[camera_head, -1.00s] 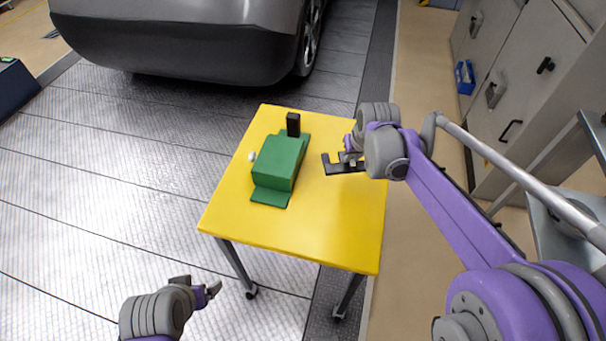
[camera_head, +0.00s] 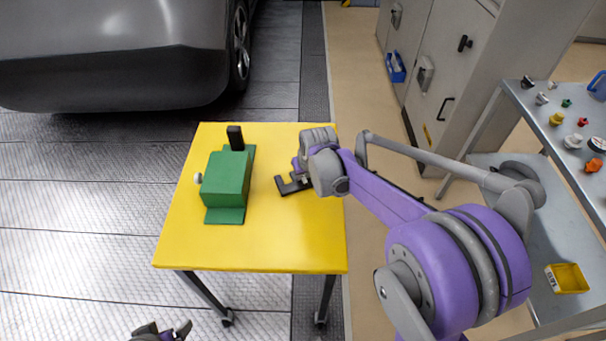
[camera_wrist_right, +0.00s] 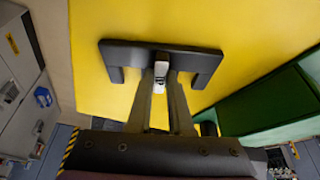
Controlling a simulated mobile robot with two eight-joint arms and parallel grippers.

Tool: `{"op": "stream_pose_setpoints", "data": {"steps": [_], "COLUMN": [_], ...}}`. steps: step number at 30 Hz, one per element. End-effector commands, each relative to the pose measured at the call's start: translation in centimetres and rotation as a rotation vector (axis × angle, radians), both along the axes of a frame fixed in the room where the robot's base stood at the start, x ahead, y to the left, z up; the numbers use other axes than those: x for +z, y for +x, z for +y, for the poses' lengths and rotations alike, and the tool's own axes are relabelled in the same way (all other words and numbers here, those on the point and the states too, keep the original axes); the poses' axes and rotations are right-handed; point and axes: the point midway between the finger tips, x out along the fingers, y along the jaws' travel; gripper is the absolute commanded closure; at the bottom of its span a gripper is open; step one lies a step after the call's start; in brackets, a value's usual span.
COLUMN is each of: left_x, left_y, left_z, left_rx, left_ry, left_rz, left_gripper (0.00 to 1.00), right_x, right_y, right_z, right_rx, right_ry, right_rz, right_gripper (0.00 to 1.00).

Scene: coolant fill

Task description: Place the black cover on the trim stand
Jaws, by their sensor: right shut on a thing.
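The black cover (camera_head: 285,188) is a flat dark piece with bent ends, like a wide U. My right gripper (camera_head: 301,179) is shut on it, just right of the green stand and over the yellow table. The right wrist view shows the cover (camera_wrist_right: 200,60) across both fingertips (camera_wrist_right: 162,76), with a small white part between the fingers. The green stepped block (camera_head: 227,178), which looks like the trim stand, stands on the table with a black upright piece (camera_head: 235,138) at its back. My left gripper (camera_head: 177,332) is at the bottom edge, partly cut off, with nothing visible in it.
The yellow table (camera_head: 270,250) is bare in front and right of the green block. A small white knob (camera_head: 198,178) is at the block's left. A car (camera_head: 110,55) stands behind. Grey cabinets (camera_head: 440,70) and a shelf trolley (camera_head: 530,105) with small caps are at the right.

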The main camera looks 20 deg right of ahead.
Motion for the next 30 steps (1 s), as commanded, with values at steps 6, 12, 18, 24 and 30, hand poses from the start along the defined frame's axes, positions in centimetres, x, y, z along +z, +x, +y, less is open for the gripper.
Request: {"op": "stream_pose_setpoints", "data": {"steps": [6,12,18,24,30], "left_x": [-0.2,-0.2,-0.2,0.2,0.6], "left_y": [0.0,0.0,0.0,0.0,0.1], "left_z": [0.0,0.0,0.0,0.0,0.0], "left_rx": [0.000,0.000,0.000,0.000,0.000], "left_ry": [0.000,0.000,0.000,0.000,0.000], "left_rz": [0.000,0.001,0.001,-0.001,-0.002], "left_gripper": [0.10,0.10,0.10,0.10,0.10], "right_x": [-0.2,-0.2,-0.2,0.4,3.6], "right_y": [0.0,0.0,0.0,-0.1,-1.4], "right_z": [0.0,0.0,0.0,0.0,0.1], "right_rx": [0.000,0.000,0.000,0.000,-0.001], "right_ry": [0.000,0.000,0.000,0.000,0.000], "right_rz": [0.000,0.000,0.000,0.000,0.000], "right_gripper": [1.00,0.54,0.51,0.51,0.51]}}
